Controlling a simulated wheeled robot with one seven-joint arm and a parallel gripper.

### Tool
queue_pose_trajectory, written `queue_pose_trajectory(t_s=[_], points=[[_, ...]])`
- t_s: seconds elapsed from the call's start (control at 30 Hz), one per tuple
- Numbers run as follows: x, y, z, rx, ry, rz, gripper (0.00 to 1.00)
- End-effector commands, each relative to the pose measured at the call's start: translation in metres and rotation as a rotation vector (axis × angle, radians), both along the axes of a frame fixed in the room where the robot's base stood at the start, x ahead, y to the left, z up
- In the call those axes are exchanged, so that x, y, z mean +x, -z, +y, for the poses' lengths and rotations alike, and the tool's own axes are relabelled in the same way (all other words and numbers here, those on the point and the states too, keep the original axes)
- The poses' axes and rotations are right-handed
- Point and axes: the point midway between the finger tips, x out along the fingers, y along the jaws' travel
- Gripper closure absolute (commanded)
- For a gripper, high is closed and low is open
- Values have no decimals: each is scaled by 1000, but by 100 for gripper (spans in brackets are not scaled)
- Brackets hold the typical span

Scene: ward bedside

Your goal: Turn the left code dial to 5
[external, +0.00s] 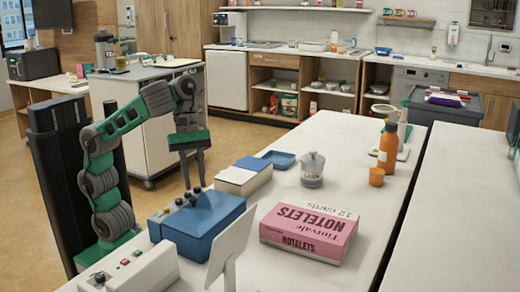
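A blue box (203,226) stands on the long white table at its left edge. A row of small dark dials (179,202) sits on its top, along the side facing my arm. The numbers on the dials are too small to read, and I cannot tell which one is the left code dial. My gripper (195,186) points straight down at the far end of the row. Its two fingers are apart with a gap between them. The tips are at or just above the farthest dials; I cannot tell if they touch.
A white-and-blue box (243,177) stands close behind the blue box. A white panel (231,245) and a pale box with buttons (135,272) are nearer. A pink notelets box (309,233), a lidded jar (312,170) and an orange bottle (388,147) stand to the right.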

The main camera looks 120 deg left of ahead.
Motion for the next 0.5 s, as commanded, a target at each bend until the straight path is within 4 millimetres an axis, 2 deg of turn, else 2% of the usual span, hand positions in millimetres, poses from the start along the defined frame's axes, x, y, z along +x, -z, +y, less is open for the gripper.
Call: queue_pose_trajectory(t_s=[0.03, 0.3, 0.33, 0.5], points=[[-4, -26, 5, 1, 2, -2, 73], [-22, -84, 21, 1, 4, 0, 73], [-24, -68, 23, 20, 28, 17, 73], [-40, -31, 38, 117, 154, 72, 73]])
